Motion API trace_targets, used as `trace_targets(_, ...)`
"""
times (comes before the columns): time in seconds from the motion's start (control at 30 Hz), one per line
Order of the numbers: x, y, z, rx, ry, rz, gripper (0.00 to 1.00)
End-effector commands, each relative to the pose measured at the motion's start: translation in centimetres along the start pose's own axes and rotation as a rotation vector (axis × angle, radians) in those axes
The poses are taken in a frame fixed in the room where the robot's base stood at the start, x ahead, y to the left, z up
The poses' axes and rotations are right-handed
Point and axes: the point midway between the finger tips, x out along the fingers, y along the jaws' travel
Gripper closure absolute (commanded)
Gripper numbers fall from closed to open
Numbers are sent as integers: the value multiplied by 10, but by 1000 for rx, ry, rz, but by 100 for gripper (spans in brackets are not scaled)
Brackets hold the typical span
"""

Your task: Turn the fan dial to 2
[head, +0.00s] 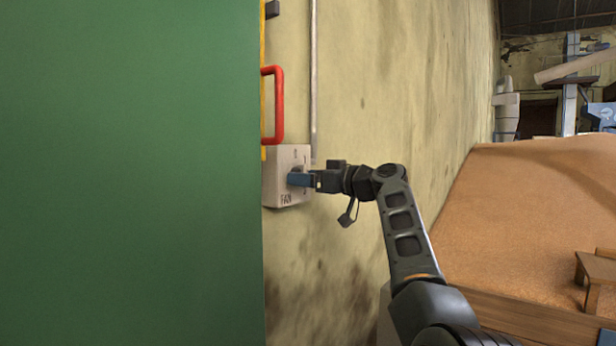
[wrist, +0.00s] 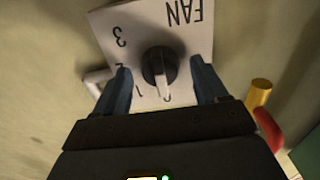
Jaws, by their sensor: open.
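The fan box (head: 285,160) is a pale grey box on the wall, marked FAN. My gripper (head: 296,179) is at its front face and hides most of the dial in the head view. In the wrist view the box face (wrist: 116,22) appears upside down, with 3, 2, 1 and a partly hidden 0 around the dial. The black dial (wrist: 154,58) has a pale pointer directed at or near the 0. My gripper's blue fingers (wrist: 160,68) stand open, one on each side of the dial, with gaps between them and the dial.
A green panel (head: 130,170) fills the left of the head view, close to the box. A red handle (head: 279,105) sits just above the box, and a grey pipe (head: 313,80) runs up the wall. A heap of grain (head: 540,200) lies at the right.

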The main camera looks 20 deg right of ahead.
Motion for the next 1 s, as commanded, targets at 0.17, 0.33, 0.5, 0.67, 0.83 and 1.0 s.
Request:
trace_targets(0.17, 1, 0, 0, 0, 0, 1, 28)
trace_targets(0.33, 1, 0, 0, 0, 0, 1, 34)
trace_targets(0.5, 1, 0, 0, 0, 0, 1, 50)
trace_targets(0.67, 1, 0, 0, 1, 0, 1, 66)
trace_targets(0.83, 1, 0, 0, 1, 0, 0, 82)
trace_targets(1.0, 1, 0, 0, 8, 0, 0, 83)
